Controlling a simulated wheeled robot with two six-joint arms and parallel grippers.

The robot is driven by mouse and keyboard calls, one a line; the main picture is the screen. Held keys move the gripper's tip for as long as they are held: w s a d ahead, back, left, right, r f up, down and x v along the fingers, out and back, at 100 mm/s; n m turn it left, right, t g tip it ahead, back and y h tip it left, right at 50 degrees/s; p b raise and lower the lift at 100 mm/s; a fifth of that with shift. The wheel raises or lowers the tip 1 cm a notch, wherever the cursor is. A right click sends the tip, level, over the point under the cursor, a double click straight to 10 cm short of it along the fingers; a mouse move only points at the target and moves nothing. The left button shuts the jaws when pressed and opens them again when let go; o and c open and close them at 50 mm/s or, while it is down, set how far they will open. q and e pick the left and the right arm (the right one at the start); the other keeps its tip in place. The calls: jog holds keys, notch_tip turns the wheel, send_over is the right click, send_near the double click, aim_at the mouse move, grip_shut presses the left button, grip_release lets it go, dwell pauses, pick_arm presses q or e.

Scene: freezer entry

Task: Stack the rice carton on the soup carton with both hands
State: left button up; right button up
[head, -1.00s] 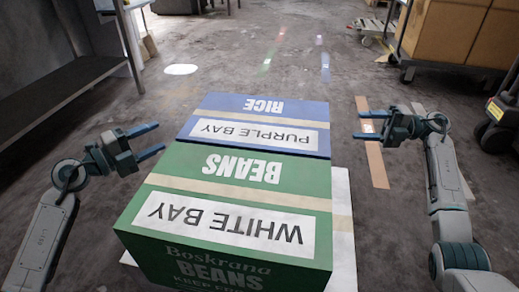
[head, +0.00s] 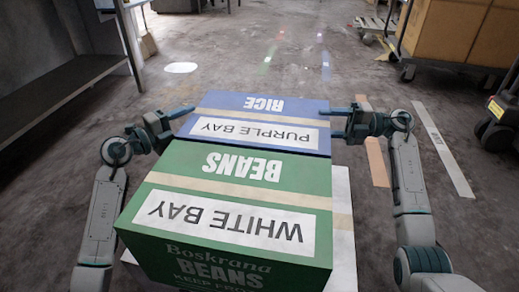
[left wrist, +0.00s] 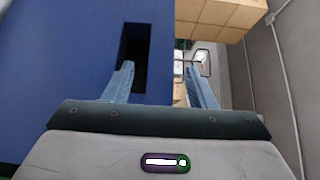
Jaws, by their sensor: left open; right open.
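The blue rice carton (head: 262,121) lies behind the green beans carton (head: 235,190), its top marked RICE and PURPLE BAY. I see no carton marked soup. My left gripper (head: 184,121) is open at the rice carton's left side, with its near finger partly hidden. In the left wrist view, the gripper (left wrist: 162,86) faces the blue carton wall (left wrist: 75,55), which has a dark slot (left wrist: 134,55). One finger overlaps the slot; the other is past the carton's edge. My right gripper (head: 340,122) is open at the right side; I cannot tell whether it touches.
A white base (head: 343,210) shows beneath the cartons. A dark metal shelf (head: 60,95) stands at the left. A trolley with brown boxes (head: 455,35) stands at the back right, with a dark wheeled machine (head: 502,120) near the right edge. The floor behind the cartons is clear.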

pick_arm(q)
jog(key=shift+w+d, duration=0.15)
jog(key=shift+d, duration=0.1)
pick_arm(e)
jog(key=shift+a, duration=0.25)
pick_arm(q)
grip_shut()
pick_arm(e)
grip_shut()
dwell(0.8)
pick_arm(q)
jog(key=shift+r, duration=0.15)
pick_arm(e)
jog(key=shift+r, duration=0.15)
